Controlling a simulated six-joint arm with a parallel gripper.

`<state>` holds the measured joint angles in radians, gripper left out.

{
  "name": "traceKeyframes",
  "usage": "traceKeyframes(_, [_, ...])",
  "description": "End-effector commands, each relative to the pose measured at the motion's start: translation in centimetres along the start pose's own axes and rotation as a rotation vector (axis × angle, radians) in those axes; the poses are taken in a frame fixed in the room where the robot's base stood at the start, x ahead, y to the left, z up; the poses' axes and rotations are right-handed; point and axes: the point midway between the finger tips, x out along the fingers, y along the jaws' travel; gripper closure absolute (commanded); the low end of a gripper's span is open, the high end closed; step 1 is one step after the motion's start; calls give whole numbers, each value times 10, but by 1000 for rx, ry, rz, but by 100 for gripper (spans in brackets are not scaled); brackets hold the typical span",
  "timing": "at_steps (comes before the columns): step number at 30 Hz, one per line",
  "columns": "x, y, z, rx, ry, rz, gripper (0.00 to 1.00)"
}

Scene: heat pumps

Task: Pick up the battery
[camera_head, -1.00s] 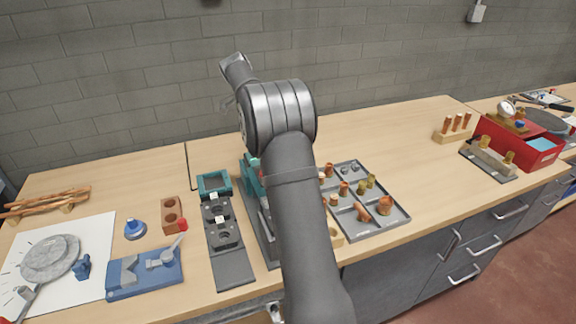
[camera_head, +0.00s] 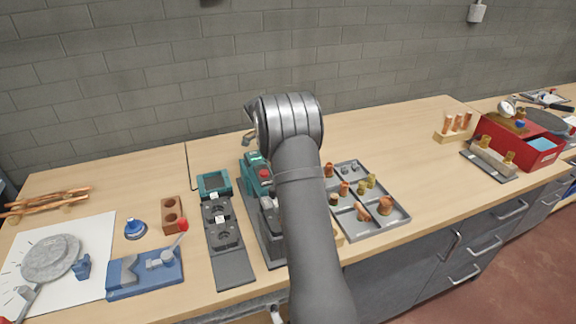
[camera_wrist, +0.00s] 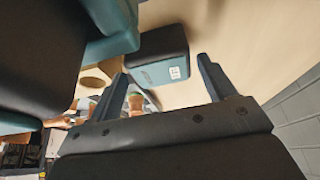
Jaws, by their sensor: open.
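A black-and-teal block with a small white label, which looks like the battery (camera_wrist: 158,57), lies beyond my fingertips in the wrist view. My gripper (camera_wrist: 165,82) is open and empty, with its two dark fingers apart and the block ahead between them. In the head view my arm hides the fingertips, and I cannot make out the block for certain. A teal-and-black machine with a red button (camera_head: 257,174) shows partly behind my arm there. A large dark and teal body (camera_wrist: 60,50) fills the left of the wrist view, close to the camera.
A teal frame (camera_head: 214,184) and a dark two-station fixture (camera_head: 233,268) stand left of my arm. A divided grey tray (camera_head: 400,217) with copper and brass fittings is to the right. A blue fixture (camera_head: 145,281) is at front left.

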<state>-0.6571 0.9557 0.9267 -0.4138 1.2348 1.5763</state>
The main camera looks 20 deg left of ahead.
Motion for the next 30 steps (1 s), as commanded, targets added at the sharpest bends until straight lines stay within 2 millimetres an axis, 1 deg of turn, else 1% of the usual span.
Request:
traceKeyframes(1, [10, 1, -1, 0, 0, 3, 24])
traceKeyframes(3, [21, 1, -1, -1, -1, 2, 24])
traceKeyframes(6, [31, 0, -1, -1, -1, -3, 24])
traceKeyframes(12, [32, 0, -1, -1, -1, -4, 24])
traceKeyframes(13, [32, 0, -1, -1, -1, -4, 26])
traceKeyframes(17, [32, 0, -1, -1, -1, -4, 51])
traceKeyframes(18, [32, 0, -1, -1, -1, -4, 59])
traceKeyframes(19, [32, 0, -1, -1, -1, -4, 65])
traceKeyframes(20, [32, 0, -1, 0, 0, -5, 69])
traceKeyframes(26, [31, 0, -1, 0, 0, -5, 69])
traceKeyframes(30, [27, -1, -3, 0, 0, -6, 69])
